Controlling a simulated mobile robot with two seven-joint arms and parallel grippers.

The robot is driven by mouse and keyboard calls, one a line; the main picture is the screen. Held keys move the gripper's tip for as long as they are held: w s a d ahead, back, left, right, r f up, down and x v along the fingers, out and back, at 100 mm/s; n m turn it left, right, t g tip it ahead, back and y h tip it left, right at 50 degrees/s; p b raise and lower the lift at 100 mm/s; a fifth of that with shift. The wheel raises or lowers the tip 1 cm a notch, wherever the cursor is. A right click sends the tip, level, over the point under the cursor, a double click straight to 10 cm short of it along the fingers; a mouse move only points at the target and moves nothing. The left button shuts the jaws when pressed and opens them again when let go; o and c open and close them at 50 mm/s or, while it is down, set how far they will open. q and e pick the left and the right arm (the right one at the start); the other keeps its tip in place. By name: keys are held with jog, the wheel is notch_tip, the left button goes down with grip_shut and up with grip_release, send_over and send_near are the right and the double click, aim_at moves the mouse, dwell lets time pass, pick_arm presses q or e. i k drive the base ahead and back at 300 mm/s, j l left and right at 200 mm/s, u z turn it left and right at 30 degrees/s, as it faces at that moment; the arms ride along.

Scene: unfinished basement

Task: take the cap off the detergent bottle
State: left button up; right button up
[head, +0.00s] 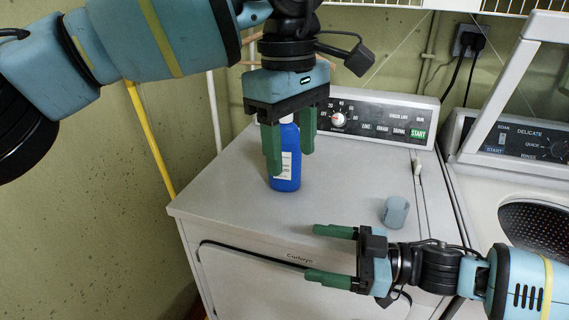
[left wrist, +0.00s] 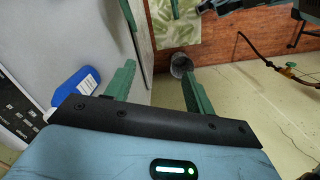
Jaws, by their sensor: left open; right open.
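A blue detergent bottle (head: 286,165) with a white label stands upright on the white dryer (head: 240,195). Its top is mostly hidden behind my left gripper (head: 290,158), which points down, open, in front of the bottle. In the left wrist view the bottle (left wrist: 78,90) lies left of both fingers, outside the gap, which holds nothing. A grey-blue cylinder (head: 396,212) stands apart on the dryer's right side; I cannot tell whether it is a cap or a cup. My right gripper (head: 313,252) is open and empty, pointing left by the dryer's front edge.
The dryer's control panel (head: 350,118) rises behind the bottle. A washer (head: 535,185) with its lid up adjoins on the right. A yellow pole (head: 150,140) leans at the left wall. A dark bucket (left wrist: 181,64) is on the floor. The dryer top's middle is clear.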

aim_at(289, 180)
jog(key=i, duration=1)
